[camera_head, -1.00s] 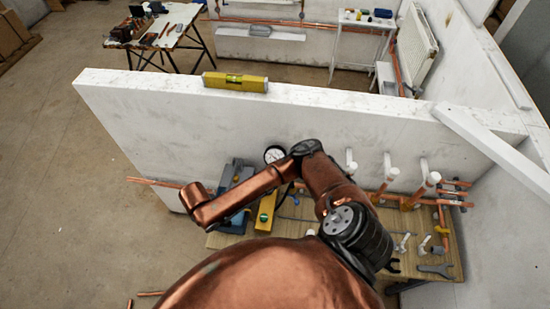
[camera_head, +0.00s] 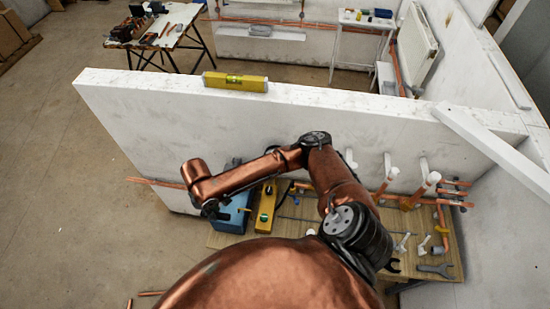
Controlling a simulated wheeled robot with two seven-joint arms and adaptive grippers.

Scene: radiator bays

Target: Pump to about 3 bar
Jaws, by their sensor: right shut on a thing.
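The blue test pump (camera_head: 232,220) stands on the left end of the wooden bench board, partly covered by my right arm. My right gripper (camera_head: 215,211) is small and dark at the pump's left side. It is shut on what appears to be the pump's handle, but the grip itself is mostly hidden by my wrist. The round pressure gauge is behind my forearm; only a dark bit of its rim shows, and its dial cannot be read. My left gripper is out of view.
A yellow unit with a green spot (camera_head: 265,210) stands right of the pump. White-capped copper pipes (camera_head: 427,188) rise behind the bench board (camera_head: 290,232). A wrench (camera_head: 436,270) lies at the right. A yellow level (camera_head: 235,82) rests on the low white wall (camera_head: 150,115).

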